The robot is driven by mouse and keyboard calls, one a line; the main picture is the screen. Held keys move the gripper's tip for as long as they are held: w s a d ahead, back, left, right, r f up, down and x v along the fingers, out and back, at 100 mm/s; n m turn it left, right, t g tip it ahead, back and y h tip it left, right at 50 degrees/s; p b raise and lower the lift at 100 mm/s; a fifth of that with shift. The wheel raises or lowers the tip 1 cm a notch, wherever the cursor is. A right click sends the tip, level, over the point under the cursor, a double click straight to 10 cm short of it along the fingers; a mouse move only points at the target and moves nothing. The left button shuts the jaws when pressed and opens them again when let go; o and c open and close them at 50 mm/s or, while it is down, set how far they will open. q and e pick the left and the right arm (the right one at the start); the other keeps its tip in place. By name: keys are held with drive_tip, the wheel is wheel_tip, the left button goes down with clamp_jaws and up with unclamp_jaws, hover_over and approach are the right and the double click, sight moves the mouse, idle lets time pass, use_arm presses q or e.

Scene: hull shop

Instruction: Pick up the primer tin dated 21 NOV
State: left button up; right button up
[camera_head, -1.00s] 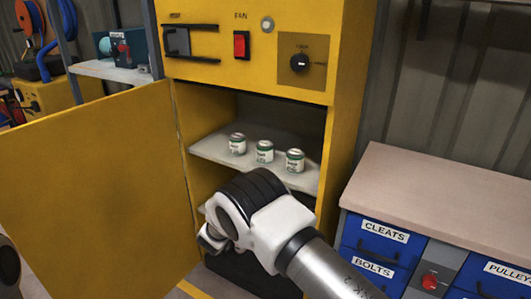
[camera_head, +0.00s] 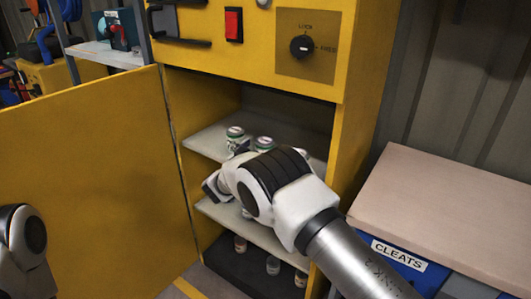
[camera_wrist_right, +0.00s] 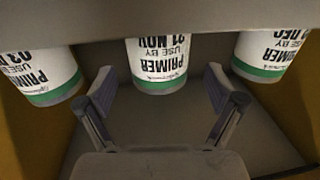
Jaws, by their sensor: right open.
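The primer tin dated 21 NOV (camera_wrist_right: 158,60) is the middle of three white tins with green bands in the right wrist view, where the labels appear upside down. The middle tin on the upper shelf also shows in the head view (camera_head: 263,144), partly covered by my arm. My right gripper (camera_wrist_right: 160,88) is open, its fingers apart on either side of the 21 NOV tin's lower part in the picture, with no clear contact. In the head view my right wrist hides most of that gripper. My left arm shows at the left edge, its gripper out of view.
Neighbouring tins, left (camera_wrist_right: 42,75) and right (camera_wrist_right: 268,57), flank the middle one; both labels show DEC. The yellow cabinet's open door (camera_head: 85,190) stands to the left. More tins (camera_head: 273,265) sit at the cabinet's bottom. A workbench (camera_head: 450,210) is at the right.

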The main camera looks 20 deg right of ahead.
drive_tip(key=x, duration=0.3)
drive_tip(key=shift+c, duration=1.3)
drive_tip(key=c, duration=1.3)
drive_tip(key=shift+o, duration=0.2)
